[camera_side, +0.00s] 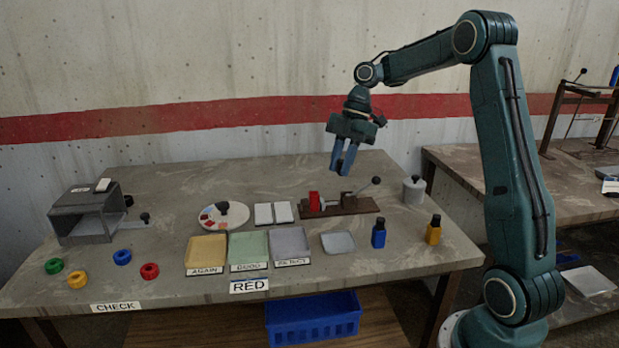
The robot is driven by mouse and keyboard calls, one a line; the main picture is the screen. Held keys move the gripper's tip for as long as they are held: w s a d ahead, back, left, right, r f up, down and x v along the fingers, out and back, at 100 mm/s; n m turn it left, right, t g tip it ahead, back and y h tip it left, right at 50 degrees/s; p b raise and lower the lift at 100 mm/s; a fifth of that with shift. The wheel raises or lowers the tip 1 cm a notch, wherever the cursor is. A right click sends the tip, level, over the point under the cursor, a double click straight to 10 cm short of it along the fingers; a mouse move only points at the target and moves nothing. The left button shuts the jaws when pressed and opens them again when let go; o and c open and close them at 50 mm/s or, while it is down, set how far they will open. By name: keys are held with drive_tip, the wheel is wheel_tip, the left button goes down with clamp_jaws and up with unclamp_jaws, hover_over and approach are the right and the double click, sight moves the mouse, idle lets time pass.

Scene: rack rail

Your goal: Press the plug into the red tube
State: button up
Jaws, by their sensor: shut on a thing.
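My gripper (343,172) hangs above the back of the table, pointing down, with its blue fingers close together. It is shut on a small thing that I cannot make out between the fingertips. Below it is a brown press fixture (345,206) with a lever ending in a dark knob at its right. A red piece, seemingly the red tube (314,201), stands at the fixture's left end. The fingertips are above and right of the red piece, apart from it in the picture. No plug can be made out for sure.
Trays marked AGAIN (206,252), GOOD (249,249) and REJECT (289,243) lie in front. A round palette (222,216), a grey box (85,215) and several coloured rings are left. A grey canister (414,191), blue bottle (379,232) and yellow bottle (433,230) stand right.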

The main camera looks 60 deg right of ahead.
drive_tip(key=w+d+f+m+t+h, duration=0.1)
drive_tip(key=w+d+f+m, duration=0.2)
drive_tip(key=w, duration=0.4)
drive_tip(key=w+d+f+m+t+h, duration=0.1)
drive_tip(key=w+d+f+m+t, duration=0.1)
drive_tip(key=w+d+f+m, duration=0.2)
drive_tip(key=w+d+m, duration=0.2)
drive_tip(key=w+m, duration=0.1)
drive_tip(key=m, duration=0.1)
drive_tip(key=shift+m+h, duration=0.3)
drive_tip(key=shift+f, duration=0.15)
drive_tip(key=shift+f, duration=2.95)
drive_tip(key=shift+f, duration=0.25)
drive_tip(key=o, duration=1.5)
drive_tip(key=shift+r, duration=0.15)
wheel_tip(320, 180, up, 7)
idle(0.5)
